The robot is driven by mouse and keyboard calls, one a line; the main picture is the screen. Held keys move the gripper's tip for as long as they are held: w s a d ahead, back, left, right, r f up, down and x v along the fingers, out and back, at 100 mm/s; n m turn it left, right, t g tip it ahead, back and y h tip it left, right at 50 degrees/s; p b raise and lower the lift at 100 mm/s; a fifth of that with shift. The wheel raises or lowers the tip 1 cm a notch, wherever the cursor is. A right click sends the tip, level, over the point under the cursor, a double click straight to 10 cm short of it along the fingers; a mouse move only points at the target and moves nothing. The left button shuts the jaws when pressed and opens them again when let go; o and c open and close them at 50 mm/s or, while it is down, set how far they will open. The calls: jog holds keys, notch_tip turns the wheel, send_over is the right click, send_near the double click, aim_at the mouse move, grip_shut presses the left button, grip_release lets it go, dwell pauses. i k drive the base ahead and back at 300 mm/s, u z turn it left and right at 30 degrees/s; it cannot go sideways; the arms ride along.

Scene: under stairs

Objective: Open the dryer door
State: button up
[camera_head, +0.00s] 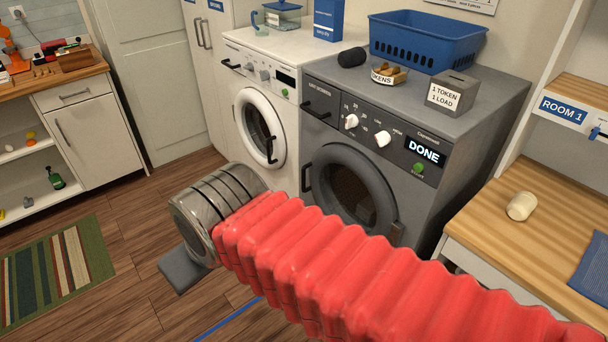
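A grey front-loading machine (440,215) stands right of centre with a display reading DONE; I take it as the dryer, though its small lettering is unreadable. Its round dark door (375,190) looks closed, with a black handle (307,177) on its left side. My red-sleeved arm crosses in front and covers the door's lower edge. My gripper (183,270) is at the arm's far end, left of the machine and apart from the door. Only a flat grey piece shows below the metal wrist, so its opening is hidden.
A white machine (240,100) with a round closed door (258,128) stands left of the grey one. A blue basket (425,45) and a token box (452,93) sit on top. A wooden counter (520,245) is at right. Floor beside the striped rug (50,270) is clear.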

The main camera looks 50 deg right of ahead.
aim_at(386, 223)
jog(key=u, duration=0.05)
jog(key=i, duration=1)
jog(key=z, duration=0.05)
